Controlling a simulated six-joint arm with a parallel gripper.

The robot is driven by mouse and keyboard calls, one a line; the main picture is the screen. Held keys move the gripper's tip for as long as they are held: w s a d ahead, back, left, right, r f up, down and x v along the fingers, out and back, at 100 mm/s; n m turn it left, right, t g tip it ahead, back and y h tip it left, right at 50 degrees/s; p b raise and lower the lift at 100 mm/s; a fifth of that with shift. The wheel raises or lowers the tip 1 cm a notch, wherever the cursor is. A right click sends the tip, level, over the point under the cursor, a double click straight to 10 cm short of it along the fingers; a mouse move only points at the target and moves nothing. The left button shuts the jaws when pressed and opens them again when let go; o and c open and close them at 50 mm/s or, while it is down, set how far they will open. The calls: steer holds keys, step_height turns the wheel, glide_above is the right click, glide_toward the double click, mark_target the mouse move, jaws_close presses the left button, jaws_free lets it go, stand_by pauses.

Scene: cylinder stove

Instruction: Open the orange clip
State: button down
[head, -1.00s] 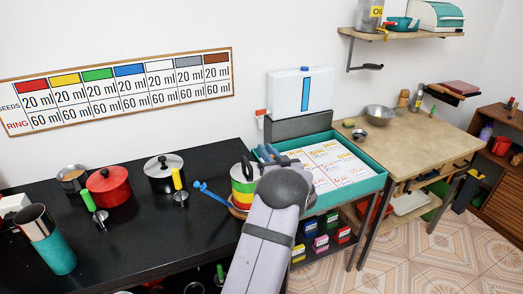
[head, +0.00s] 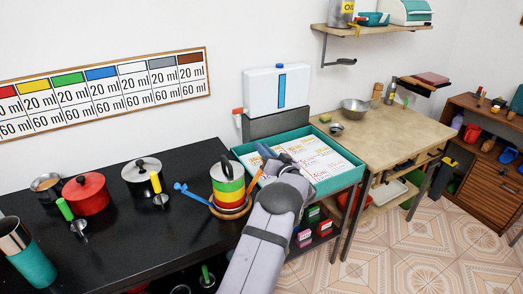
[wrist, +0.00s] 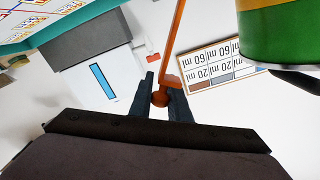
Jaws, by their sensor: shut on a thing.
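The orange clip (wrist: 172,50) shows in the wrist view as a thin bar with a rounded knob at its lower end. My gripper (wrist: 160,92) is shut on it at the knob, one dark finger on each side. The bar runs up out of the top of the picture. A thin orange strip shows between pot and gripper. The clip's far end cannot be made out.
A white tank (head: 279,92) with an orange tap stands behind the teal tray (head: 345,165). The wooden table (head: 400,128) is to the right.

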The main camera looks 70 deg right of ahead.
steer(key=shift+s+f, duration=0.1)
steer(key=shift+f, duration=0.15)
steer(key=c, duration=1.7)
jaws_free()
steer(key=shift+o, duration=0.2)
steer(key=shift+r, duration=0.1)
steer(key=b+v, duration=0.1)
steer(key=v, duration=0.6)
steer(key=shift+b, duration=0.3)
steer(key=shift+s+a, duration=0.2)
steer(key=shift+a, duration=0.05)
steer(key=p+v, duration=0.2)
steer(key=v, duration=0.6)
